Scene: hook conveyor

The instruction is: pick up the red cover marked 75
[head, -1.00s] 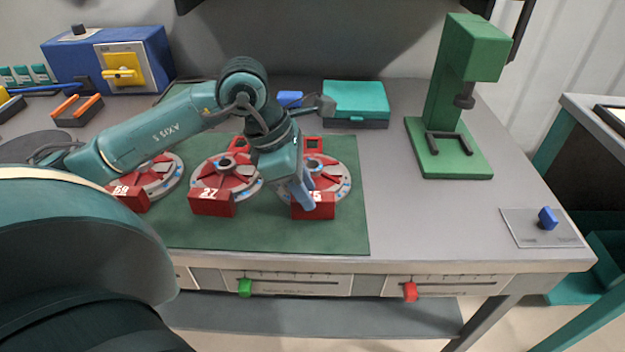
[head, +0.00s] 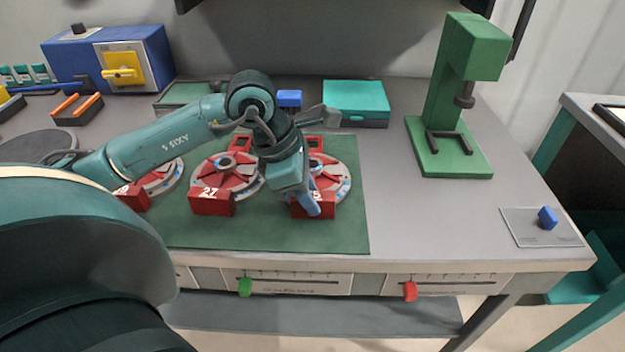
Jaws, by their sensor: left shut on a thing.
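The red cover marked 75 (head: 325,207) is at the right end of a row on the green mat (head: 280,236). Its red block faces the front edge, in front of a round red-and-grey disc (head: 337,180). My left gripper (head: 313,206) is over this block, shut on the cover, and hides the first digit of its number; a 5 shows beside the finger. The cover seems to rest at mat level; any gap beneath it cannot be made out. My right gripper is not in view.
Another red cover (head: 212,204) with its disc is just left, and a third (head: 133,197) is partly behind my left arm. A teal box (head: 356,100) stands behind, and a green press (head: 449,100) at the right. The table between mat and press is clear.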

